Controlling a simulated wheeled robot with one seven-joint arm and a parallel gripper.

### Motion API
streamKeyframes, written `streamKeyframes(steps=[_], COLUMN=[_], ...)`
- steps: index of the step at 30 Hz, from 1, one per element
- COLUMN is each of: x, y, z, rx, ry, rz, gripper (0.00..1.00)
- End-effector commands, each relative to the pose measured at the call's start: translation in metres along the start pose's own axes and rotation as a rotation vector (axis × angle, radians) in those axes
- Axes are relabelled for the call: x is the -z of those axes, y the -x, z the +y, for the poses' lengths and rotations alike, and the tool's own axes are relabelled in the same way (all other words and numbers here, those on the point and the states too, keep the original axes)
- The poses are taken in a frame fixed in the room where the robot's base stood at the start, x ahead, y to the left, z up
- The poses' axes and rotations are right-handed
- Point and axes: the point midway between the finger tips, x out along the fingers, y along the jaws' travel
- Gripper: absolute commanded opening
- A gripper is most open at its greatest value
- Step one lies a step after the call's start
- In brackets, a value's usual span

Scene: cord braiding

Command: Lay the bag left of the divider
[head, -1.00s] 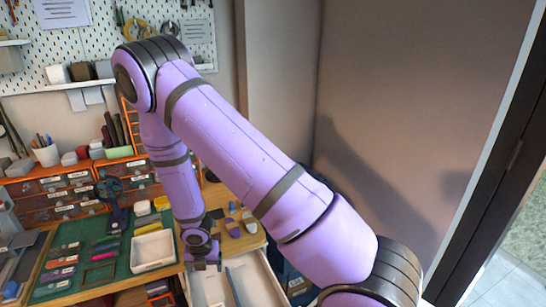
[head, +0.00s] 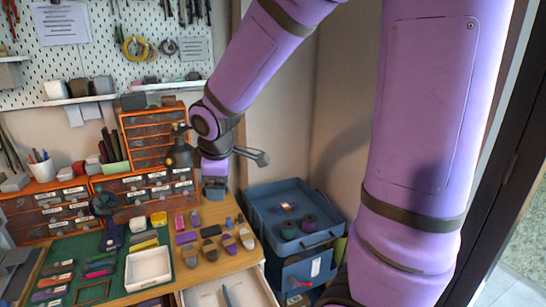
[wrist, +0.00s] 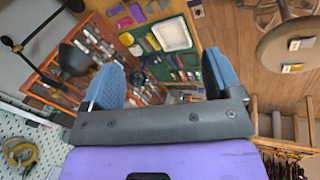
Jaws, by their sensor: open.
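My gripper (head: 214,190) is above the back of the wooden table, by the orange drawer units. In the wrist view its two blue fingers (wrist: 162,75) are apart with nothing held between them. An open white drawer (head: 200,297) shows at the bottom of the head view. A thin blue-grey strip, seemingly the divider (head: 227,295), stands in it; the drawer's front is cut off. Several small purple, grey and dark pieces (head: 210,249) lie on the table right of the white tray. I cannot tell which of them, if any, is the bag.
A white tray (head: 148,268) lies on the green mat (head: 75,256). A black lamp (head: 180,155) stands close to my gripper's left. A blue cart (head: 265,202) with spools is right of the table. Orange drawer units (head: 155,140) line the back.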

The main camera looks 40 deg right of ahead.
Motion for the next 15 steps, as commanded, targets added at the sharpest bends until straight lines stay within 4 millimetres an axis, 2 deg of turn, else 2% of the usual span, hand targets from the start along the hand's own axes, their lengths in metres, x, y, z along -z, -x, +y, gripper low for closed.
streamKeyframes(steps=[1, 6, 15], x=[-0.007, -0.031, -0.071], y=[0.018, 0.068, 0.141], z=[-0.002, -0.018, -0.064], rx=[-0.010, -0.012, 0.011], ry=[-0.068, -0.313, -0.714], rz=[0.012, 0.043, 0.116], gripper=[0.85, 0.85, 0.85])
